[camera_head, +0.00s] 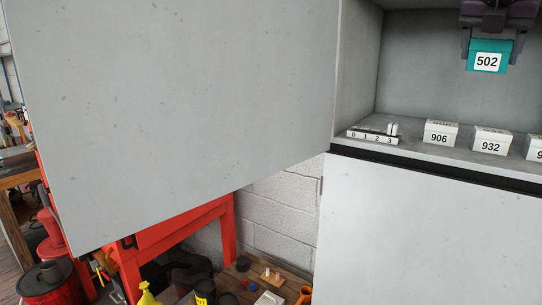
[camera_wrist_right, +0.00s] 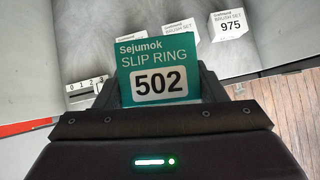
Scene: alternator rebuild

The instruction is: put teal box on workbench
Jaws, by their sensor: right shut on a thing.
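The teal box (camera_head: 488,57) with a white label reading 502 is at the upper right of the head view, held in the air above the cabinet shelf. My right gripper (camera_head: 487,50) is shut on it, with a finger on each side. In the right wrist view the teal box (camera_wrist_right: 158,75) reads "Sejumok SLIP RING 502" and sits between the fingers. A wooden bench top (camera_head: 247,281) with small parts shows at the bottom of the head view; I cannot tell whether it is the workbench. My left gripper is not in view.
White boxes 906 (camera_head: 440,133) and 932 (camera_head: 492,141) stand on the shelf, beside a numbered strip (camera_head: 374,136). A large open grey cabinet door (camera_head: 180,110) fills the left and hides much behind it. A red frame (camera_head: 185,230) stands below it.

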